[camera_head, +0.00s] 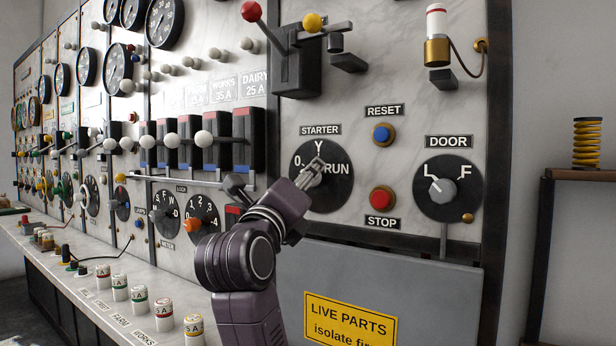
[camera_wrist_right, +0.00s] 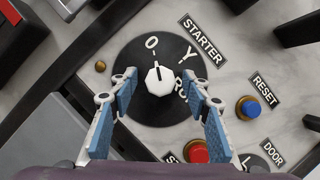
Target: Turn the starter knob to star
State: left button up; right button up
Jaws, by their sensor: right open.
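The starter switch has a round black dial (camera_head: 336,192) lettered 0, Y (star) and RUN, with a STARTER label above it. Its pale faceted knob (camera_wrist_right: 159,81) sits at the dial's centre in the right wrist view, and its dark pointer line is toward 0. In the head view the knob is largely hidden by my right gripper (camera_head: 312,172). In the wrist view that gripper (camera_wrist_right: 161,77) is open, with one blue-padded finger on each side of the knob and gaps between. My left gripper is not in view.
A blue RESET button (camera_head: 382,134) and a red STOP button (camera_head: 382,199) lie right of the dial. The DOOR selector (camera_head: 443,191) is farther right. Lever switches (camera_head: 205,138) stand to the left, and a switch with a red-balled lever (camera_head: 296,62) is above.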

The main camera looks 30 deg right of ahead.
jog(key=shift+x, duration=1.15)
jog(key=shift+c, duration=0.2)
jog(key=c, duration=1.1)
